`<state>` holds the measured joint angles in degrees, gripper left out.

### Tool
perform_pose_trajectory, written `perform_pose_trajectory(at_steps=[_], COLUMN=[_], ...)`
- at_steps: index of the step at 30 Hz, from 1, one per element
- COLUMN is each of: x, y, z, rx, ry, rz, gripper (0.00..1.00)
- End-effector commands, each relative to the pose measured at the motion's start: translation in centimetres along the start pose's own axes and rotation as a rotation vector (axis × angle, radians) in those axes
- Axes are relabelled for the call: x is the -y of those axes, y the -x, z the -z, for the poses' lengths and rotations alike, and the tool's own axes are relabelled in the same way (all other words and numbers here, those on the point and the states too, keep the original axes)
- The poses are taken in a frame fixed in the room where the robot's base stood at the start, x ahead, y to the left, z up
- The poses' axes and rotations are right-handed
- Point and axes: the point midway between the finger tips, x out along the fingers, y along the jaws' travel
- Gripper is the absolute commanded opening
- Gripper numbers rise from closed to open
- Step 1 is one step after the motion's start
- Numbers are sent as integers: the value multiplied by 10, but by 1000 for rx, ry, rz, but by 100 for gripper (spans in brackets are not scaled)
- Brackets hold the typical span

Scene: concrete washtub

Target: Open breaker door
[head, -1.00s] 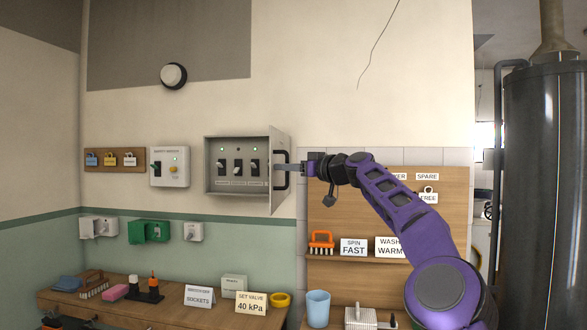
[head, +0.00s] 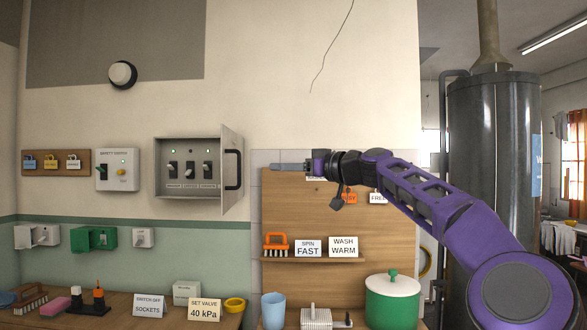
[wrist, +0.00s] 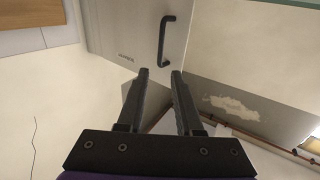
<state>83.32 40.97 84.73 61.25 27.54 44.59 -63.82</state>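The grey breaker box (head: 187,195) is on the wall in the head view. Its door (head: 231,165) is hinged on the right and stands wide open, sticking out from the wall. Three black switches (head: 189,169) show inside. A dark bar handle (head: 233,170) is on the door's outer face; it also shows in the wrist view (wrist: 163,42). My gripper (head: 272,167) is to the right of the door, apart from the handle. In the wrist view my gripper's fingers (wrist: 158,72) are apart with nothing between them, and the handle lies beyond their tips.
A wooden board (head: 330,215) with signs and an orange brush (head: 275,244) is below my arm. A safety switch (head: 116,170) is left of the box. A bench with signs (head: 205,302) runs below. A dark boiler (head: 490,130) stands at right.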

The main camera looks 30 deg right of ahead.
Motion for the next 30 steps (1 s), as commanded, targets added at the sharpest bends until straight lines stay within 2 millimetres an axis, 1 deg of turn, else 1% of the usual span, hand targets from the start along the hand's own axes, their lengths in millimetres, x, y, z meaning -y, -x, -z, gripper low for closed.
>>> perform_pose_trajectory(at_steps=[1,3,7,24,26,28,29,30], x=[-1,-1,0,0,0,2,2,4], y=[8,14,22,24,21,11,4,-9], z=[0,0,0,0,-1,-8,-13,-22], rx=[0,0,0,0,3,20,32,54], ry=[-1,-1,0,0,-4,-22,-38,-63], rz=[-3,-1,-1,0,0,-1,-4,-7], gripper=[35,35,35,35,35,35,35,35])
